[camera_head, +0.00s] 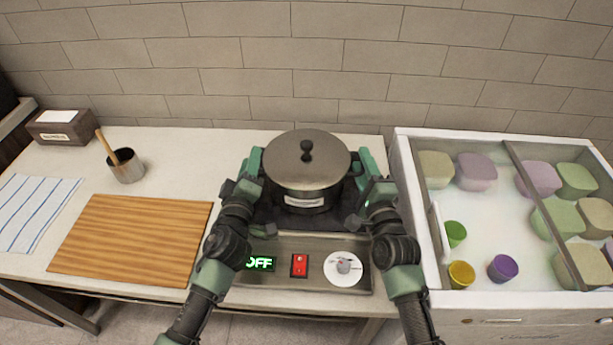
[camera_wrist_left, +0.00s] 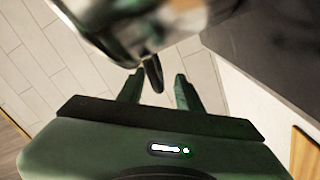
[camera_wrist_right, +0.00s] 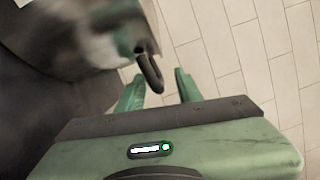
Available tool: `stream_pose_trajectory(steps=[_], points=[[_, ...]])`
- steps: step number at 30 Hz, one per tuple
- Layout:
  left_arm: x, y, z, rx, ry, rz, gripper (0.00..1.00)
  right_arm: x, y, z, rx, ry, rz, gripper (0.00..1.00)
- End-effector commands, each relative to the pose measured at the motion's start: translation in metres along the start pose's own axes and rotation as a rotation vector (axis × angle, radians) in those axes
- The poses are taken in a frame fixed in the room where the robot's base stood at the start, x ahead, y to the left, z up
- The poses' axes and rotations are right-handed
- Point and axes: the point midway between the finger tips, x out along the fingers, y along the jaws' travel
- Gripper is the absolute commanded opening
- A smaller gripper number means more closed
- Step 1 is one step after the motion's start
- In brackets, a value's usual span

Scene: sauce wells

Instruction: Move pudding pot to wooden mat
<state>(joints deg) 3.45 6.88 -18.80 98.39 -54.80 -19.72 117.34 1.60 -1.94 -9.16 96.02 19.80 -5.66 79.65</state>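The pudding pot (camera_head: 303,188) is a grey metal pot with a dark-knobbed lid and a pale label in front. It appears to stand on the dark plate of the cooker (camera_head: 315,245). My left gripper (camera_head: 252,165) is at its left side. The left wrist view shows the open fingers (camera_wrist_left: 158,85) on either side of a dark pot handle (camera_wrist_left: 153,75), with gaps. My right gripper (camera_head: 370,170) is at its right side, its fingers (camera_wrist_right: 160,83) likewise apart around the other handle (camera_wrist_right: 150,72). The wooden mat (camera_head: 130,240) lies bare at the left.
A metal cup with a wooden tool (camera_head: 127,168) stands behind the mat. A striped cloth (camera_head: 30,210) and a dark box (camera_head: 60,127) are further left. A glass-topped freezer (camera_head: 420,270) is at the right. The cooker display reads OFF.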

Motion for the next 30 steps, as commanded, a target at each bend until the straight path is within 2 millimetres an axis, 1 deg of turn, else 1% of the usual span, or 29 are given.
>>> stream_pose_trajectory(steps=[1,2,3,4,30], points=[[-0.0001,0.0000,0.0000,0.000,0.000,0.000,0.27,-0.0001,0.0000,0.0001,0.000,0.000,0.000,0.27],[-0.0001,0.0000,0.0000,0.000,0.000,0.000,0.19,-0.0002,0.0000,0.0001,0.000,0.000,0.000,0.19],[-0.0002,0.0000,0.0000,0.000,0.000,0.000,0.07,-0.0002,0.0000,0.0001,0.000,0.000,0.000,0.07],[-0.0002,-0.0001,0.0000,0.000,0.000,0.000,0.00,-0.0002,0.0000,0.0001,0.000,0.000,0.000,0.00],[-0.0013,-0.0071,0.0010,0.006,-0.001,-0.014,0.00,-0.0004,-0.0007,-0.0012,0.002,0.002,-0.002,0.00]])
